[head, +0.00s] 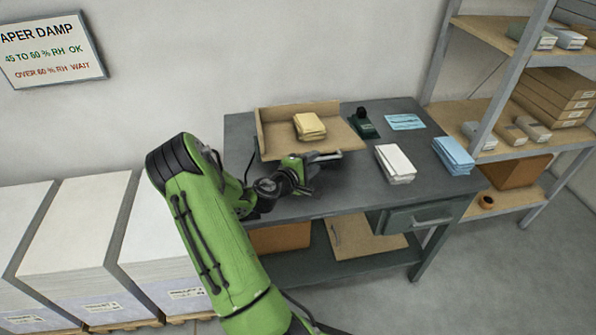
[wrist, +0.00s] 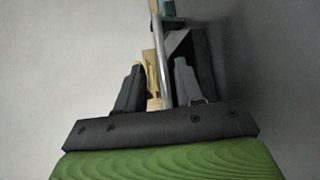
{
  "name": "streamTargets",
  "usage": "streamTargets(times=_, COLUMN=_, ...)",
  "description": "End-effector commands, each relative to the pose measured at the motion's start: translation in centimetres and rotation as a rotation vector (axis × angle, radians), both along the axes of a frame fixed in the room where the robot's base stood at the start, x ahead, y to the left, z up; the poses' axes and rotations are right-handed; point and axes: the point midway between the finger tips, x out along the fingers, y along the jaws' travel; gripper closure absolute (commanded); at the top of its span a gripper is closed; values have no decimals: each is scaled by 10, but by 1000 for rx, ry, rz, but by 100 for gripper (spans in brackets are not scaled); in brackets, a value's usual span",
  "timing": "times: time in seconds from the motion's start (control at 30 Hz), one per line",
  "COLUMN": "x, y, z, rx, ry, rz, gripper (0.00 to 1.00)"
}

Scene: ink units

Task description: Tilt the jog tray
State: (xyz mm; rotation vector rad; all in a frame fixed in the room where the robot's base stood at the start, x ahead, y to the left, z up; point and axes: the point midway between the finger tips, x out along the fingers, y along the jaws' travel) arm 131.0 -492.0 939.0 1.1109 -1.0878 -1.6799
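The jog tray (head: 272,144) is a tan wooden tray with raised walls at its back and left, lying on the grey table. A stack of yellow paper (head: 310,126) rests in it. A grey bar (head: 328,156) runs along the tray's front edge. My gripper (head: 308,160) is at this front edge, partly hidden by its own body. In the wrist view, my gripper's two dark fingers (wrist: 158,78) stand apart, with the grey bar (wrist: 161,50) and a strip of tan wood (wrist: 152,75) between them. I see gaps beside the bar; contact is not clear.
On the table (head: 350,195) stand a white paper stack (head: 396,163), a blue paper stack (head: 453,155), a dark green device (head: 364,124) and a blue sheet (head: 405,122). A shelf (head: 470,110) stands at right. Tall white paper piles (head: 75,230) stand at left.

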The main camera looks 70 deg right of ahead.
Motion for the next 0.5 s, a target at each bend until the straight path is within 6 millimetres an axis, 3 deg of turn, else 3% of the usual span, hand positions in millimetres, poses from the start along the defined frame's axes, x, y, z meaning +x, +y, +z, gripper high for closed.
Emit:
streamTargets(times=0.1, x=11, y=34, z=8, rx=1, ry=2, rz=7, gripper=64)
streamTargets(times=0.3, x=25, y=82, z=21, rx=-1, ry=1, rz=8, gripper=64)
streamTargets(times=0.5, x=31, y=105, z=27, rx=-3, ry=0, rz=4, gripper=64)
